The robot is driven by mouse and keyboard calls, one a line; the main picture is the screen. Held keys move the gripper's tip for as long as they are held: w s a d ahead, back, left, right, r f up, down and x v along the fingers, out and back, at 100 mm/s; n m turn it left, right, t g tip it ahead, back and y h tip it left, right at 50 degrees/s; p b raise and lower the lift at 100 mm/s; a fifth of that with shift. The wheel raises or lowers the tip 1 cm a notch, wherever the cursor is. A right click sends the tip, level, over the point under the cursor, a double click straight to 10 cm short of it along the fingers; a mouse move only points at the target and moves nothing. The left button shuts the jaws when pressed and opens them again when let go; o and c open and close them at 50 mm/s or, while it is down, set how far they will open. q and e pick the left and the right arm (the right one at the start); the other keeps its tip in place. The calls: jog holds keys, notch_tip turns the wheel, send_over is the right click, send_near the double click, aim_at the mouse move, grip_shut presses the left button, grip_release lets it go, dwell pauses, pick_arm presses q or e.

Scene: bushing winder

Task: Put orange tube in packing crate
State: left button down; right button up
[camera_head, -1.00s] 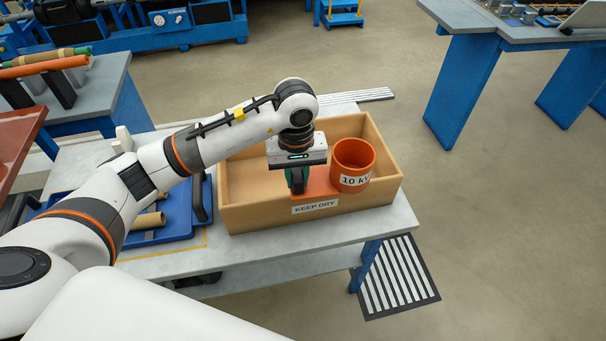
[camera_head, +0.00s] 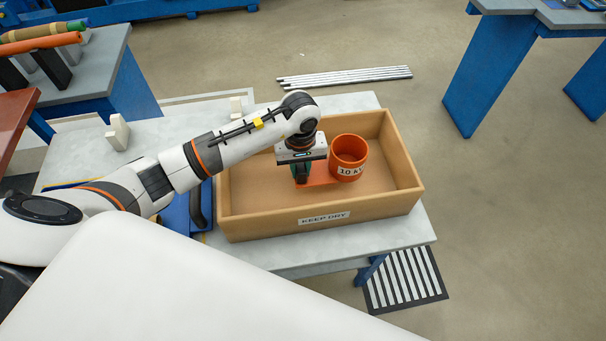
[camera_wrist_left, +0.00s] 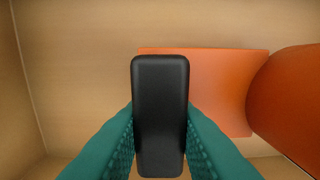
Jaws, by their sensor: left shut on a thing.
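The orange tube (camera_head: 348,158), labelled 10 kV, is upright within the packing crate (camera_head: 322,219), right of its middle. An orange plate (camera_head: 317,176) reaches left from the tube; both also show in the left wrist view. My left gripper (camera_head: 301,176) is over the crate, left of the tube. Its teal fingers are shut on a black handle (camera_wrist_left: 160,115) at the plate. I cannot tell whether the tube touches the crate floor. The crate is open-topped and labelled KEEP DRY. My right gripper is not in view.
The crate stands on a grey table (camera_head: 405,235). A blue tray (camera_head: 178,215) is partly hidden by my arm. Another bench with tubes (camera_head: 40,42) is at the back left. Metal bars (camera_head: 345,77) lie on the floor behind. The crate's left side is clear.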

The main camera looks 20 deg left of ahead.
pick_arm(q)
notch_tip(320, 180, down, 4)
jog(key=shift+p, duration=0.35)
jog(key=shift+f, duration=0.35)
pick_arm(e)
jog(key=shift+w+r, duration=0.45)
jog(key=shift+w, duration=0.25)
pick_arm(q)
jog(key=shift+f, duration=0.15)
jog(key=c, duration=1.2)
grip_release()
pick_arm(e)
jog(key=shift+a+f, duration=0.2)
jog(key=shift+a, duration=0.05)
